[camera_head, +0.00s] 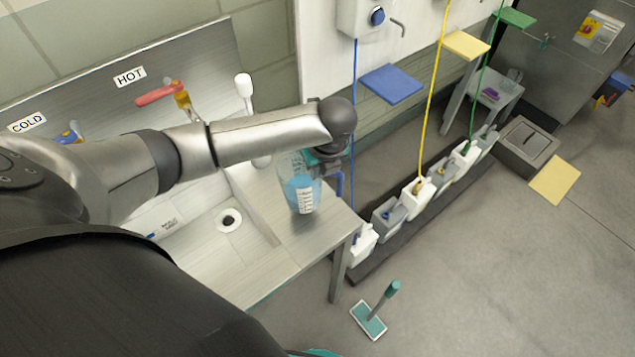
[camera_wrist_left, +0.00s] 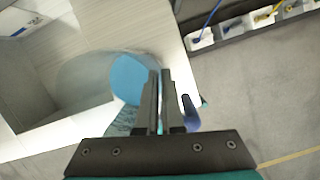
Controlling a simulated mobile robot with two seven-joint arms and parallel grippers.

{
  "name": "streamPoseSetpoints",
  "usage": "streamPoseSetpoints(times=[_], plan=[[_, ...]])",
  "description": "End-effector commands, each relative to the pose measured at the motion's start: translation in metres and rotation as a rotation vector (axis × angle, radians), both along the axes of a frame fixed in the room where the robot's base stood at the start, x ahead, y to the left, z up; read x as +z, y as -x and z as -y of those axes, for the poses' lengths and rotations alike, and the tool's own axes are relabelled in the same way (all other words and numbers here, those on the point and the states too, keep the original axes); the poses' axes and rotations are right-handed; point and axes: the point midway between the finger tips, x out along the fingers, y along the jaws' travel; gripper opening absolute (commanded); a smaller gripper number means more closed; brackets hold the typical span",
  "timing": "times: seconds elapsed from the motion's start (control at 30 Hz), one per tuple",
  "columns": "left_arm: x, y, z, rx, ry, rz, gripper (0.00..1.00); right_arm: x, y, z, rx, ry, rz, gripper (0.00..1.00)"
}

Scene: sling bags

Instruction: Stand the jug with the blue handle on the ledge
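The clear jug with the blue handle (camera_head: 303,190) holds blue liquid and appears upright at the right end of the sink unit. Its blue handle (camera_head: 340,183) faces right. In the wrist view, the jug's blue liquid (camera_wrist_left: 127,80) shows left of the fingers and the blue handle (camera_wrist_left: 190,112) right of them. My left gripper (camera_wrist_left: 160,98) has its fingers nearly together, apparently shut on the jug's upper part. The ledge (camera_head: 325,226) is the flat end beside the basin. The jug is over it; whether its base touches is unclear. My right gripper is out of view.
The sink basin (camera_head: 225,245) with its drain lies left of the jug. A white tap-like post (camera_head: 244,88) and a red-handled hot tap (camera_head: 160,94) stand behind. A scrub brush (camera_head: 370,318) lies on the floor.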

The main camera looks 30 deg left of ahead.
Motion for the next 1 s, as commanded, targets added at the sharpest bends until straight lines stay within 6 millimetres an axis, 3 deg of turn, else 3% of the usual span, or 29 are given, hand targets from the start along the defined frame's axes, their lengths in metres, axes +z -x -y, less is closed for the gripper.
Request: streamPoseSetpoints(times=[0.33, 0.6, 0.9, 1.0], plan=[[-0.042, 0.0, 0.001, -0.001, 0.001, -0.001, 0.0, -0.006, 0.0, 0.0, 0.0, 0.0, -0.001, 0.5], [-0.047, 0.0, 0.0, -0.001, 0.0, 0.001, 0.0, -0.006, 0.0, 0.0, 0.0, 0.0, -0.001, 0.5], [-0.048, 0.0, 0.0, -0.001, 0.0, 0.0, 0.35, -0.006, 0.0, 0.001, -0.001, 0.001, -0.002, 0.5], [-0.047, 0.0, 0.0, -0.001, 0.0, 0.0, 0.35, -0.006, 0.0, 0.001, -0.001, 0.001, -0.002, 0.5]])
